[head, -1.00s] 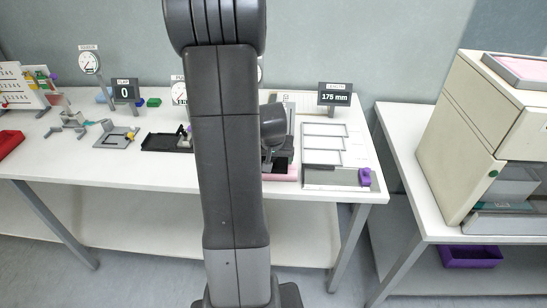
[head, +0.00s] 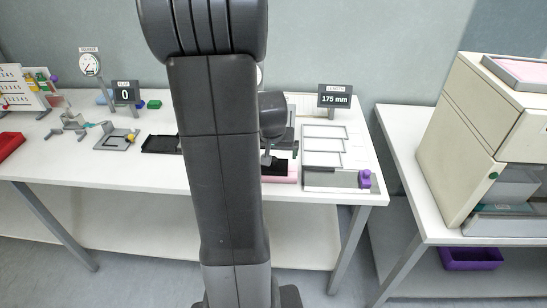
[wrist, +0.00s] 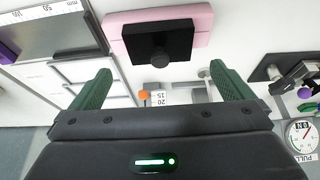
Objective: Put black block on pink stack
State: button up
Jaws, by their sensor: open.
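The pink stack (wrist: 202,24) lies on the white table at the top of the wrist view. The black block (wrist: 141,47), with a round knob, lies flat on top of it, with pink showing on both sides. In the head view the pink stack (head: 289,180) sits near the table's front edge, partly behind my arm, with the black block (head: 290,168) on it. My gripper (wrist: 160,72) is open, its two green fingers wide apart. The knob appears between the fingertips in the picture, and neither finger visibly touches it.
A tray-like fixture with a ruler (wrist: 62,38) and a purple knob (head: 364,179) stand right of the stack in the head view. A 175 mm display (head: 335,98) stands behind. A dial gauge (wrist: 302,137) is at the wrist view's lower right.

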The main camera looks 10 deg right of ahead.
jog(key=v, duration=0.7)
jog(key=shift+f, duration=0.1)
dwell(1.3)
